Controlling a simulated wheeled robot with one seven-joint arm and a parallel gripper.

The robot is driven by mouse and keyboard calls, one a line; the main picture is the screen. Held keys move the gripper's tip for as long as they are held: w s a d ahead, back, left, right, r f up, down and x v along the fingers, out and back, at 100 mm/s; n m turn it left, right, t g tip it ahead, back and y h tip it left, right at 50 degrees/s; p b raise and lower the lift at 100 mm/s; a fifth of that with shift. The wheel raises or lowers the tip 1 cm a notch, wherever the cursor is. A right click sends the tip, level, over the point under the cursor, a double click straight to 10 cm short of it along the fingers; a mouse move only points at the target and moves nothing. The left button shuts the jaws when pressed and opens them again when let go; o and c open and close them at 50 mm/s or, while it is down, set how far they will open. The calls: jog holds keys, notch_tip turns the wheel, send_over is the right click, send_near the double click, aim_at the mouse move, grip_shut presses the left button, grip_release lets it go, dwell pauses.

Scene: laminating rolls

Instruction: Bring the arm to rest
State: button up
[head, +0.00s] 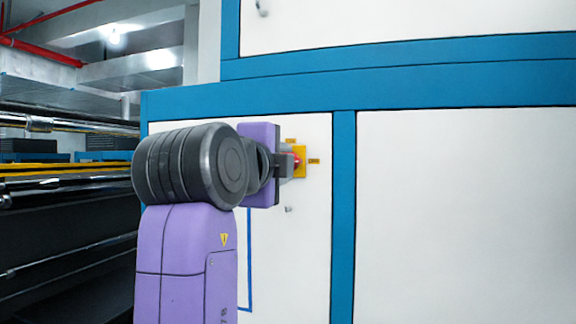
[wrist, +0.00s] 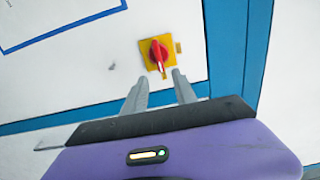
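My gripper (wrist: 159,77) shows in the wrist view with its two grey fingers apart and nothing between them. Just beyond the fingertips is a red rotary switch (wrist: 158,52) on a yellow plate (wrist: 148,62). The fingers look clear of the knob, though the exact gap is hard to judge. In the head view my arm reaches up to the white panel, and the gripper (head: 289,160) is partly hidden behind my wrist.
A white cabinet panel (head: 440,200) with blue frame strips (head: 343,220) fills the right of the head view. At the left stands a machine with long dark rolls (head: 70,190). A red pipe (head: 45,52) runs overhead at the back left.

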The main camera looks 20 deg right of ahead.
jog(key=shift+s+a, duration=0.3)
jog(key=shift+s, duration=0.2)
